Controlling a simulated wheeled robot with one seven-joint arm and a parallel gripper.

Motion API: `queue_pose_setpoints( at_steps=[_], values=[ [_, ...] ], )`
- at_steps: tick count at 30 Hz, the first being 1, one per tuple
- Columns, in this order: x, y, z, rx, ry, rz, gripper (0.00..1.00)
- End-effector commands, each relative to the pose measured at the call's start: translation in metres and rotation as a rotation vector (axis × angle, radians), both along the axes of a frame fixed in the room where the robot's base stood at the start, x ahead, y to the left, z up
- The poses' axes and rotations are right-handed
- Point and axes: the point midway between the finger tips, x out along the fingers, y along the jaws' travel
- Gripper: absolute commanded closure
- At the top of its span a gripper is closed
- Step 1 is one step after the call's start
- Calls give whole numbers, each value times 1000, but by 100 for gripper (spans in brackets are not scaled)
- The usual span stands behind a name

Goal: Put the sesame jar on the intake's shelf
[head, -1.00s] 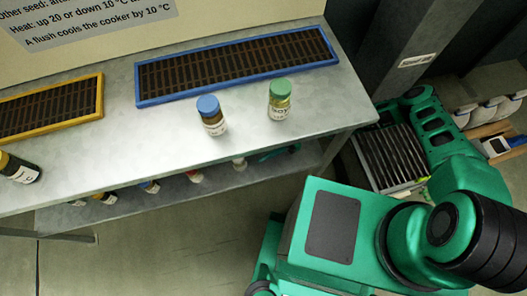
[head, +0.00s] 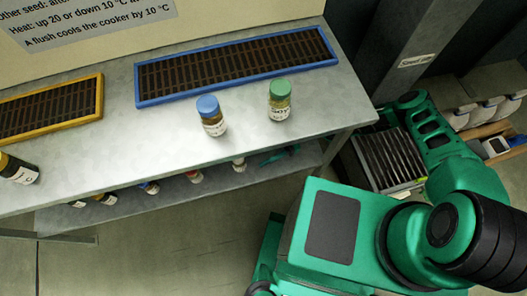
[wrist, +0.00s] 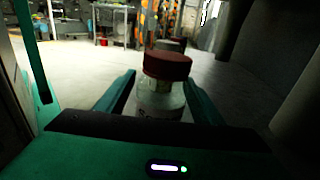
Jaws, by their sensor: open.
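In the wrist view a jar (wrist: 162,98) with a dark red lid and a pale label stands upright between the fingers of my open gripper (wrist: 160,77). Its label cannot be read, so I cannot tell whether it is the sesame jar. Whether the fingers touch it is unclear. In the head view a teal part, apparently my gripper (head: 279,155), shows low under the tabletop, to the right of a small jar (head: 239,164) on the lower shelf. I cannot identify the intake's shelf for certain.
On the metal table (head: 180,150) stand a blue-lidded jar (head: 211,117), a green-lidded jar labelled SOY (head: 280,100) and a dark jar (head: 18,168). Blue-framed (head: 138,92) and yellow-framed grates lie behind. Several jars stand on the lower shelf (head: 75,220). A dark post (head: 395,40) rises at right.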

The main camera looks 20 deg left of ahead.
Motion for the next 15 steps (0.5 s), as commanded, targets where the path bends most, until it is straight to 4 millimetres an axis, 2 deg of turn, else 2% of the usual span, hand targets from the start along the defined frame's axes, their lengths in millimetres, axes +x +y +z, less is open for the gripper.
queue_pose_setpoints(
  at_steps=[5,15],
  values=[
    [19,-17,0,1,-1,-4,38],
    [66,-64,0,1,-1,-4,38]
  ],
)
